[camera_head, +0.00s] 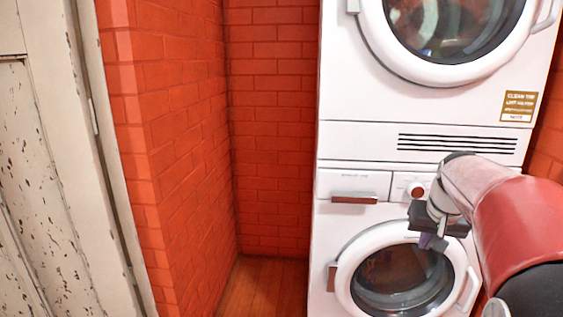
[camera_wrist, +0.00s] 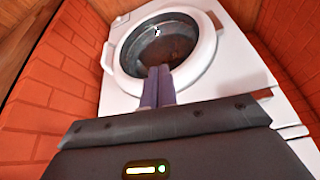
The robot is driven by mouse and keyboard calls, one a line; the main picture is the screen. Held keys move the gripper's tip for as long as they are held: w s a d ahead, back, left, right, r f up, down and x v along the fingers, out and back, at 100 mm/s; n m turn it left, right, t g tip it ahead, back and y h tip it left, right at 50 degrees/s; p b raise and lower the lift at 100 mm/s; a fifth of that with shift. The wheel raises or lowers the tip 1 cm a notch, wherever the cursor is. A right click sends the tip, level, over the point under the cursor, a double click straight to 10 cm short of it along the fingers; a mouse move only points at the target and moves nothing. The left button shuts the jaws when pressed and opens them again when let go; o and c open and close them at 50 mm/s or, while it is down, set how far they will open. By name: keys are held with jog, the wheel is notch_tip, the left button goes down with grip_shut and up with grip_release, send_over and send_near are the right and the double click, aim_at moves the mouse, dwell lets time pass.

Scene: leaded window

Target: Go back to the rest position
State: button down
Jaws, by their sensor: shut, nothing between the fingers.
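My gripper (camera_head: 432,241) is in front of the lower white washing machine (camera_head: 325,190), at the top of its round door. In the wrist view, the fingers of my gripper (camera_wrist: 160,72) are together with nothing between them and point toward the round door (camera_wrist: 206,48). In the head view, the lower door (camera_head: 349,262) looks shut, with dark glass. I cannot tell whether the fingertips touch the machine. My red and white arm comes in from the right and hides part of the lower machine's right side.
A second white machine (camera_head: 350,105) is stacked above, with a round door (camera_head: 420,70) and a vent (camera_head: 455,143). Red brick walls (camera_head: 180,130) stand to the left and behind. A worn pale door (camera_head: 35,180) is at far left. Wooden floor (camera_head: 262,285) is clear left of the machines.

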jog(key=s+a+f+n, duration=0.2)
jog(key=s+a+f, duration=0.1)
jog(key=s+a, duration=0.6)
jog(key=s+a+f+n+t+y, duration=0.1)
jog(key=s+a+f+n, duration=0.1)
jog(key=s+a, duration=0.8)
jog(key=shift+s+a+f, duration=0.15)
jog(key=shift+s+f, duration=0.35)
jog(key=shift+s, duration=0.7)
